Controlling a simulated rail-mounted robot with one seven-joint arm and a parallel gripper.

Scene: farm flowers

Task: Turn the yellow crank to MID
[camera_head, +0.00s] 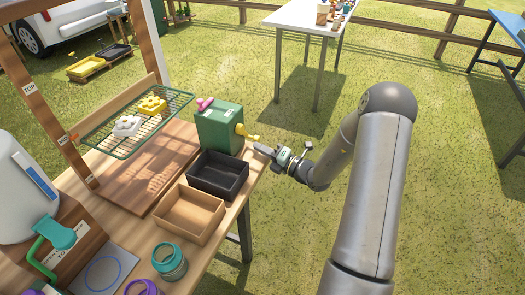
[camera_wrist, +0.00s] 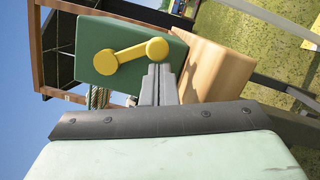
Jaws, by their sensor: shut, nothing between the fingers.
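The yellow crank (camera_head: 246,133) sticks out from the right face of a green box (camera_head: 219,128) at the table's edge. In the wrist view the crank (camera_wrist: 130,55) shows as a bar with two round ends on the green face (camera_wrist: 105,38). My gripper (camera_head: 262,149) is just outside that face, slightly below the crank in the head view. In the wrist view my gripper (camera_wrist: 158,70) is shut and empty, its tips right by the crank's right-hand round end. I cannot tell whether they touch. I can read no MID mark by the crank.
A wire rack (camera_head: 137,122) with white and yellow pieces stands left of the box, by a post (camera_head: 50,110) marked TOP. A black tray (camera_head: 217,176) and a wooden tray (camera_head: 189,213) are in front. Open grass lies right of the table.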

